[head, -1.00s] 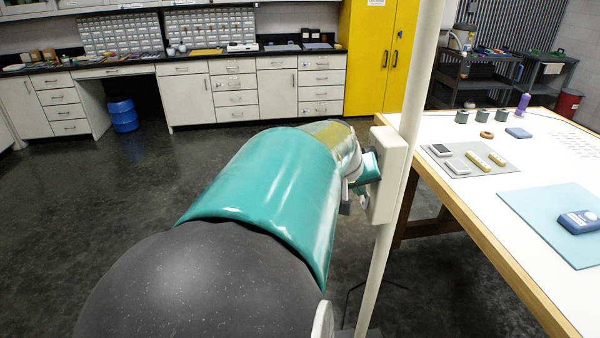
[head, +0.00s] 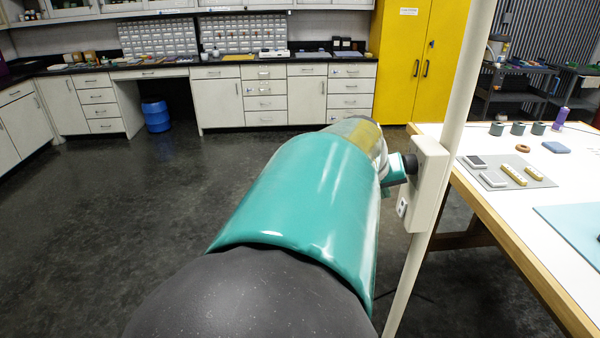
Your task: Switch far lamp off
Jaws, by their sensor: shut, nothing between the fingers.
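A pale pole (head: 466,80) of a floor lamp rises at the right of the head view; its lamp head is out of frame. A cream switch box (head: 431,180) is fixed on the pole. A small grey switch (head: 402,207) shows low on the box's left side. My gripper (head: 409,164), teal with a dark tip, is shut and empty at the box's upper left, above that switch. I cannot tell whether the tip touches the box. My large teal arm link hides part of the gripper. Whether the lamp is lit does not show.
A white table (head: 480,210) with a wooden edge stands close right of the pole, bearing a grey mat (head: 535,178) with small devices. Drawer cabinets and a yellow cabinet (head: 415,60) line the back. A blue bin (head: 156,116) stands there. Dark floor at left is clear.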

